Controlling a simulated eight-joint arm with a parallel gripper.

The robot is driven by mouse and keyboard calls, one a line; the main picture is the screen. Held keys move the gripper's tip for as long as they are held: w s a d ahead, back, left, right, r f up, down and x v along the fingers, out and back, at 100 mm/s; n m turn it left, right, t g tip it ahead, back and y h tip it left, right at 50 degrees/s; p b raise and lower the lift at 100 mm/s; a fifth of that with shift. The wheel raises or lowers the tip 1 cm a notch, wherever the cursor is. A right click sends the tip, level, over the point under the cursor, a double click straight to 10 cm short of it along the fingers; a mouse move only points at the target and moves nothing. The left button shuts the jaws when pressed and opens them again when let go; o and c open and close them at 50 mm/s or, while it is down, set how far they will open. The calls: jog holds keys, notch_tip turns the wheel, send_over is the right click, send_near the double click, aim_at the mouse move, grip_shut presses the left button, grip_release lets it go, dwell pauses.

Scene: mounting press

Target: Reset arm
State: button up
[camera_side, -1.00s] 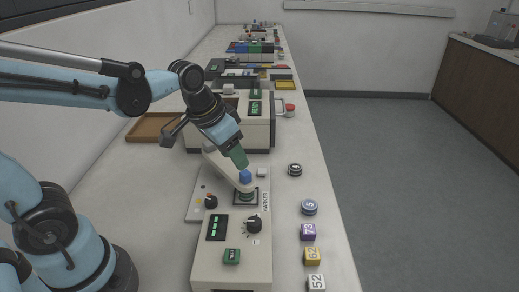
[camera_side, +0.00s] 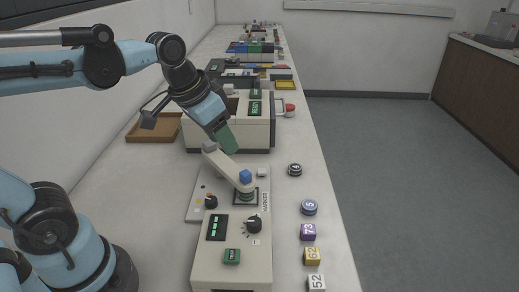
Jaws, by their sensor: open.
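My gripper (camera_side: 228,142) is above and behind the mounting press, with green fingertips pointing down and to the right. It looks empty and is apart from the press. The mounting press (camera_side: 232,265) is a pale machine with a black knob, green displays and a lever arm (camera_side: 228,168).
Behind stand a pale machine (camera_side: 258,132) and a brown tray (camera_side: 150,131).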

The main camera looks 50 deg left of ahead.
jog(key=f+t, duration=0.1)
jog(key=s+f, duration=0.1)
jog(key=f, duration=0.1)
jog(key=s+f+n+t, duration=0.1)
jog(key=shift+s+a+f+t, duration=0.1)
jog(key=shift+a+f+t, duration=0.1)
jog(key=shift+a+t, duration=0.15)
dwell(1.1)
